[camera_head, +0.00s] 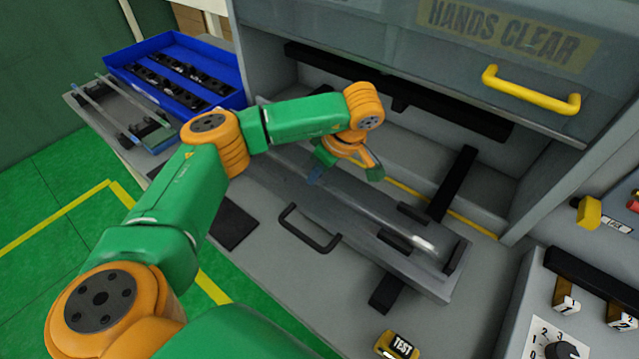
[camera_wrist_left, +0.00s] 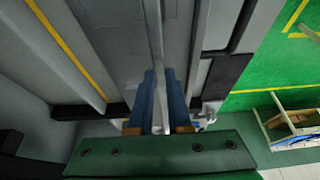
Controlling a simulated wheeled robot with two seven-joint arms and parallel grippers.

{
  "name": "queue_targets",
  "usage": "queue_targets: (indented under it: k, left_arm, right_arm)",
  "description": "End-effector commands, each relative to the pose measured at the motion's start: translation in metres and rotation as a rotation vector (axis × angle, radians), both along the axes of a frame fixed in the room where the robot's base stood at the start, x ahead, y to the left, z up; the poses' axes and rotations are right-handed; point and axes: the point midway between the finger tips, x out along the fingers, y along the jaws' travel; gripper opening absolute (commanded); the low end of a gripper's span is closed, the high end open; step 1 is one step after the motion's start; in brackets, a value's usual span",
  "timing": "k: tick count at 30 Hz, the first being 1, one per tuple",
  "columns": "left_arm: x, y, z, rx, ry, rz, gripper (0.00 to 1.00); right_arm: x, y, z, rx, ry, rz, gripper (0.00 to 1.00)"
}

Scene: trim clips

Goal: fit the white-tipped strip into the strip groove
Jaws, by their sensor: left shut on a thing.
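My left gripper (camera_head: 317,174) is over the left part of the long grey metal fixture (camera_head: 345,206) on the bench. In the left wrist view its blue fingers (camera_wrist_left: 158,78) are shut on a thin pale grey strip (camera_wrist_left: 156,35). The strip runs out from between the fingers, away from the palm. The white tip cannot be told apart from a bright patch near the fixture's right end. The groove is not clearly visible, and I cannot tell whether the strip touches the fixture. My right gripper is not in view.
A black handle (camera_head: 310,228) stands at the fixture's front, and black clamps (camera_head: 395,240) sit near its right end. A blue tray (camera_head: 180,75) with black parts and a rack (camera_head: 125,115) are at the left. A raised guard with a yellow handle (camera_head: 530,92) hangs above.

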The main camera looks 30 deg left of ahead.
Motion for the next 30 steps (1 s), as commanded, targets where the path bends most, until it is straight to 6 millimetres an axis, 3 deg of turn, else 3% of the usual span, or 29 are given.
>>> queue_targets:
  k: [1,6,15,16,19,30]
  left_arm:
    - [-0.002,0.000,-0.008,0.001,0.008,0.000,0.00]
    - [-0.001,0.000,-0.032,0.000,0.002,-0.001,0.00]
    - [0.000,-0.001,-0.037,0.000,-0.001,-0.001,0.00]
    - [0.000,-0.001,-0.036,0.000,-0.001,-0.001,0.22]
    - [0.000,-0.001,-0.036,0.000,0.000,-0.001,0.46]
    - [0.000,-0.002,-0.030,-0.001,-0.001,-0.003,0.46]
  right_arm:
    - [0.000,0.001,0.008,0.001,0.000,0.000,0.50]
    - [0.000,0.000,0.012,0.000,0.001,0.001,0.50]
    - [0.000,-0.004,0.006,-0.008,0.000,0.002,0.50]
    - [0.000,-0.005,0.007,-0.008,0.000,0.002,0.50]
    - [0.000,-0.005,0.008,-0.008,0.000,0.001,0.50]
    - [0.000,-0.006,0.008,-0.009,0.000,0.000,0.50]
